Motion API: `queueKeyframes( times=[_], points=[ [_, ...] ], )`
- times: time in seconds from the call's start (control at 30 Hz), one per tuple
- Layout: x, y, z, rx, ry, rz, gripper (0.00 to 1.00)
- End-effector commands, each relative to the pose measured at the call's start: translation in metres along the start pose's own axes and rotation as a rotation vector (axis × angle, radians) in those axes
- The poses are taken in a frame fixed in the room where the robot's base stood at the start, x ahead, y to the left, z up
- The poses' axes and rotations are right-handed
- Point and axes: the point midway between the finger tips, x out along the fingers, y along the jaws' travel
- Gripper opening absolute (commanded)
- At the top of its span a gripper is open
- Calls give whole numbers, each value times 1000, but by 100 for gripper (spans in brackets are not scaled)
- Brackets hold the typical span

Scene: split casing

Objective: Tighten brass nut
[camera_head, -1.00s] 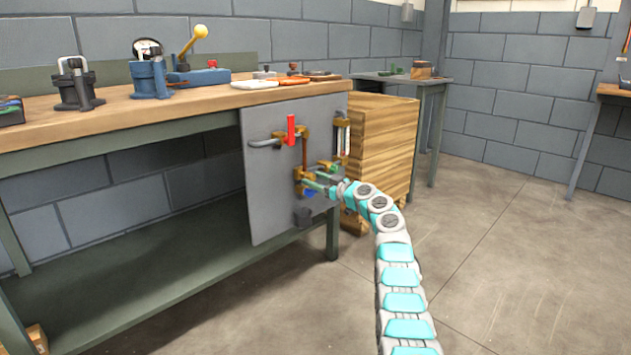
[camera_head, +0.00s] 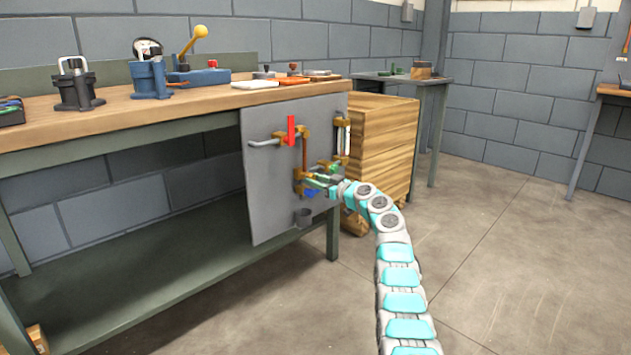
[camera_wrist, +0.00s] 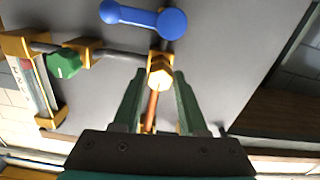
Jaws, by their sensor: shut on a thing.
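The brass nut (camera_wrist: 160,76) is a hexagonal fitting at the top end of a copper pipe (camera_wrist: 150,108) in the wrist view. My gripper (camera_wrist: 159,74) has its two green fingers on either side of the nut, shut on it. In the head view my gripper (camera_head: 312,180) reaches the lower brass fittings of the grey panel (camera_head: 268,195). The nut is too small and covered there to make out clearly. A blue lever handle (camera_wrist: 145,19) lies just beyond the nut in the wrist view.
A red handle (camera_head: 291,130) is higher on the panel. A green knob (camera_wrist: 64,64) and a gauge-like tube (camera_wrist: 35,88) are to the left in the wrist view. A wooden crate (camera_head: 385,140) stands behind my arm.

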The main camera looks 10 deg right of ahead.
Motion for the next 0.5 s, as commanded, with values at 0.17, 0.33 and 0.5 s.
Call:
queueKeyframes(
  times=[0.17,0.33,0.5],
  points=[
    [0,0,0,105,0,0,0],
    [0,0,0,251,0,0,0],
    [0,0,0,414,0,0,0]
  ],
)
